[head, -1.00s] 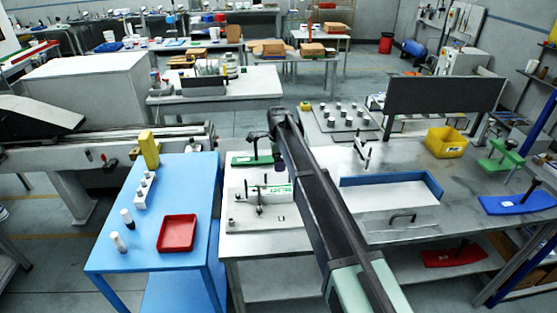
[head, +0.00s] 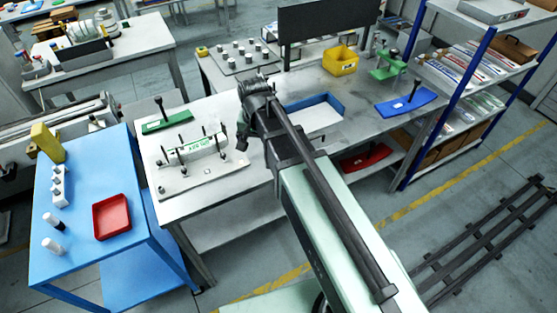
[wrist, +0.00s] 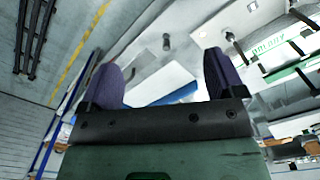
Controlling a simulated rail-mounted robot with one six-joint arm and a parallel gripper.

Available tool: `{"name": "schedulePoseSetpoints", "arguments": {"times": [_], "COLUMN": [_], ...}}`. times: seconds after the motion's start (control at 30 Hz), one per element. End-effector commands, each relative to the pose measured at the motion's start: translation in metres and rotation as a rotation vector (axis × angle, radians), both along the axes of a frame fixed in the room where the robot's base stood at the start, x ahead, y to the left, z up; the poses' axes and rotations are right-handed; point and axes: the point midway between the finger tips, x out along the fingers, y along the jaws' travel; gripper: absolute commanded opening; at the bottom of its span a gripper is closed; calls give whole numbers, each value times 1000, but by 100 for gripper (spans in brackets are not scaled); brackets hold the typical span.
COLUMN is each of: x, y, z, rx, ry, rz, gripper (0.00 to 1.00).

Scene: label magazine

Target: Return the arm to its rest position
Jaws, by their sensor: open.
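My arm reaches from the lower right over the edge of the grey workbench (head: 240,208). In the head view my gripper (head: 241,146) hangs at the arm's far end, between the white label fixture (head: 205,172) and the blue-rimmed tray (head: 314,112). In the wrist view the two purple fingers of my gripper (wrist: 168,75) stand wide apart with nothing between them. The label fixture, with green lettering, also shows at the upper right of the wrist view (wrist: 280,42). The blue tray edge (wrist: 180,94) shows beyond the fingers.
A blue table (head: 100,185) with a red tray (head: 111,217) stands at the left. Open floor (head: 450,225) with dark rails (head: 490,240) is at the right.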

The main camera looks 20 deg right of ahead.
Motion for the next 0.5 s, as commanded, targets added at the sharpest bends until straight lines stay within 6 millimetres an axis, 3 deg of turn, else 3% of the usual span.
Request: {"name": "schedulePoseSetpoints", "arguments": {"times": [0.03, 0.13, 0.23, 0.5], "x": [-55, -103, -115, -111], "y": [-19, -37, -43, -43], "z": [0, 0, 0, -7], "rx": [0, -1, -1, 0], "ry": [0, -1, -1, 0], "rz": [114, 319, 399, 407], "gripper": [88, 88, 88, 88]}}
